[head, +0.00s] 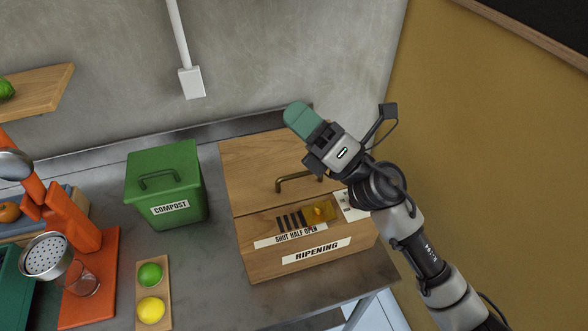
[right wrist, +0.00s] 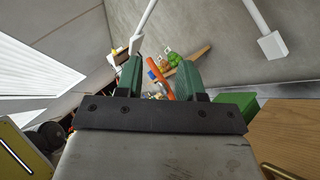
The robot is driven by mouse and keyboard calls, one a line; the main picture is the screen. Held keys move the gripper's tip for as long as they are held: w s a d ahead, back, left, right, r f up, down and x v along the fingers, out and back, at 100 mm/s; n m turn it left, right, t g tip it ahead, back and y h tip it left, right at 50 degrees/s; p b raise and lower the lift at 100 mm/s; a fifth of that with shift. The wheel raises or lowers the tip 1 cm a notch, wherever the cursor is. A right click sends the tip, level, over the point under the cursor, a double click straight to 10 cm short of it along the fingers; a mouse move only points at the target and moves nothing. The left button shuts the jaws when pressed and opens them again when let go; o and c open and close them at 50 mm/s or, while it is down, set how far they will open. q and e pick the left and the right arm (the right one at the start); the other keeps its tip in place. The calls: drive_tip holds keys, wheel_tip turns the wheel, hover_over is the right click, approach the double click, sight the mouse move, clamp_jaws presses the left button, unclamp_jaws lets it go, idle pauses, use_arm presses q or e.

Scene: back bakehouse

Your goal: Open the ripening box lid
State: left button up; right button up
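The ripening box (head: 262,264) is a wooden box on the grey counter, with a "RIPENING" label on its front. Its wooden lid (head: 250,165) lies flat and looks shut, with a brass bar handle (head: 298,180) near its front edge. In the right wrist view, the lid (right wrist: 290,130) and part of the handle (right wrist: 280,172) show at the lower right. My right gripper (head: 303,117) is above the lid's back right part, apart from the handle and hiding part of the lid. Its green fingers are spread with nothing between them (right wrist: 160,80). My left gripper is out of view.
A green compost bin (head: 165,185) stands left of the box. A board (head: 141,322) with a lime and a lemon lies in front. An orange press (head: 85,235) stands farther left. A dark strip, a yellow window and a "SHUT HALF OPEN" label (head: 285,238) are on the box front.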

drive_tip(key=s+a+f+n+g+h, duration=0.2)
drive_tip(key=a+n+g, duration=0.3)
drive_tip(key=n+g, duration=0.6)
drive_tip(key=n+h, duration=0.9)
drive_tip(key=h, duration=0.5)
approach(294, 176)
drive_tip(key=p+x, duration=0.2)
drive_tip(key=x, duration=0.1)
drive_tip(key=a+p+x, duration=0.1)
drive_tip(key=x, duration=0.3)
drive_tip(key=shift+r+p, duration=0.2)
drive_tip(key=shift+p, duration=0.2)
drive_tip(key=shift+x, duration=0.8)
drive_tip(key=shift+d, duration=0.2)
drive_tip(key=shift+c, duration=0.5)
clamp_jaws()
